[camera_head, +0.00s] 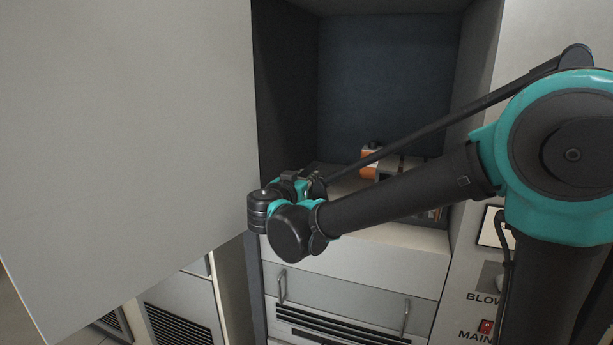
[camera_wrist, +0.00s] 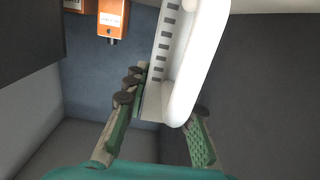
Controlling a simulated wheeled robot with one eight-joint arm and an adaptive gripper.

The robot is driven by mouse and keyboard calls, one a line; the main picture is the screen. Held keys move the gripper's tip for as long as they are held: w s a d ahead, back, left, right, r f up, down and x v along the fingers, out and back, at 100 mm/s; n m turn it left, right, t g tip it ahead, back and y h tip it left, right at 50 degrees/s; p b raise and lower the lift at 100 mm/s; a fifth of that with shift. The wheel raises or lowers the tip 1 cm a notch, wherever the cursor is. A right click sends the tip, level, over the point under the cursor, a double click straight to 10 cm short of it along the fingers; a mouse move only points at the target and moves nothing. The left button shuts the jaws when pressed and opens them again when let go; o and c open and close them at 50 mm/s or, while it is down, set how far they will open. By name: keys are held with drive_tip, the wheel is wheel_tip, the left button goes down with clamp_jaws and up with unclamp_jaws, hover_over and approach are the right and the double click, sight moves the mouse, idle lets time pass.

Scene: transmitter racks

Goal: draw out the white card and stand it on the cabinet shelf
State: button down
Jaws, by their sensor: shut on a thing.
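The white card (camera_wrist: 192,65) fills the top middle of the wrist view, with a rounded white edge and a row of dark slots along one side. My gripper (camera_wrist: 165,108) is shut on its lower end, with a green-padded finger on each side. In the head view my gripper (camera_head: 298,184) is at the left of the cabinet opening, partly hidden behind my wrist; I cannot make out the card there. The cabinet shelf (camera_head: 400,235) is the light surface in the recess, partly covered by my arm.
Orange units (camera_head: 369,172) stand in the recess behind my arm; orange boxes (camera_wrist: 112,18) also show in the wrist view. A large pale panel (camera_head: 120,130) stands close on the left. A drawer front with handles (camera_head: 345,290) is below the shelf.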

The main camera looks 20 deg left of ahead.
drive_tip(key=shift+f, duration=0.4)
drive_tip(key=c, duration=1.2)
unclamp_jaws()
